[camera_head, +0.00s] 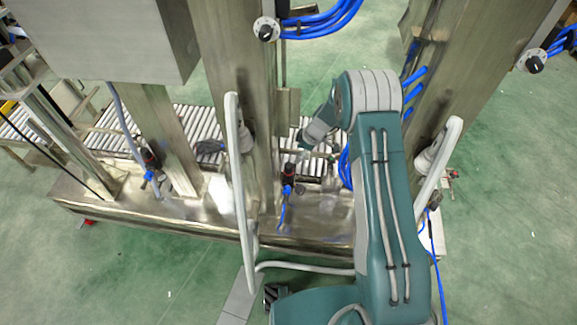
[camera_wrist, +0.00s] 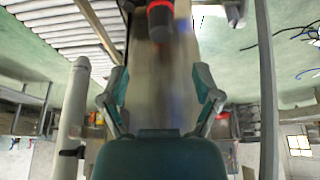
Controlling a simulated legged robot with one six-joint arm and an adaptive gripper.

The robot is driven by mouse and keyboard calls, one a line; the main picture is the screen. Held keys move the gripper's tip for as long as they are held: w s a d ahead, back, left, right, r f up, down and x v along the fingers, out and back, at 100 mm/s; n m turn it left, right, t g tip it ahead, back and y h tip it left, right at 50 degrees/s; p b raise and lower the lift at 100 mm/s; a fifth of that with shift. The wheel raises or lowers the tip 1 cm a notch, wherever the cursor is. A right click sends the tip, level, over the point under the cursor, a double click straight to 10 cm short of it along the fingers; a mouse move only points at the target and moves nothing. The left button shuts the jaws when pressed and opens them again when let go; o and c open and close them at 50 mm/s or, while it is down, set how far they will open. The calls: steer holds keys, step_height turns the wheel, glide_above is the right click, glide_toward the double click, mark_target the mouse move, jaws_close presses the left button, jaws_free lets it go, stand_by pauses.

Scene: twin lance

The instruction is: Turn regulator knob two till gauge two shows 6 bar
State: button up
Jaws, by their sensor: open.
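In the head view, a black regulator knob with a red band (camera_head: 288,170) and blue fittings stands at the middle column, close to the end of my arm. A similar black and red regulator (camera_head: 149,158) sits further left. In the wrist view, a black and red knob (camera_wrist: 160,14) shows at the top centre, beyond my gripper (camera_wrist: 160,80). My gripper's fingers are spread wide and empty, apart from the knob. No gauge reading is legible, and no numbers show which regulator is number two.
Steel columns (camera_head: 235,80) rise from the steel base. Black dial knobs (camera_head: 266,30) (camera_head: 535,64) with blue hoses sit high on two columns. Grey curved pipes (camera_head: 240,190) flank my arm. A roller conveyor (camera_head: 200,125) runs behind. Green floor (camera_head: 150,280) is open in front.

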mark_target(290, 164)
steer(key=x, duration=0.9)
steer(key=shift+a+f, duration=0.15)
steer(key=shift+f, duration=0.15)
jaws_close()
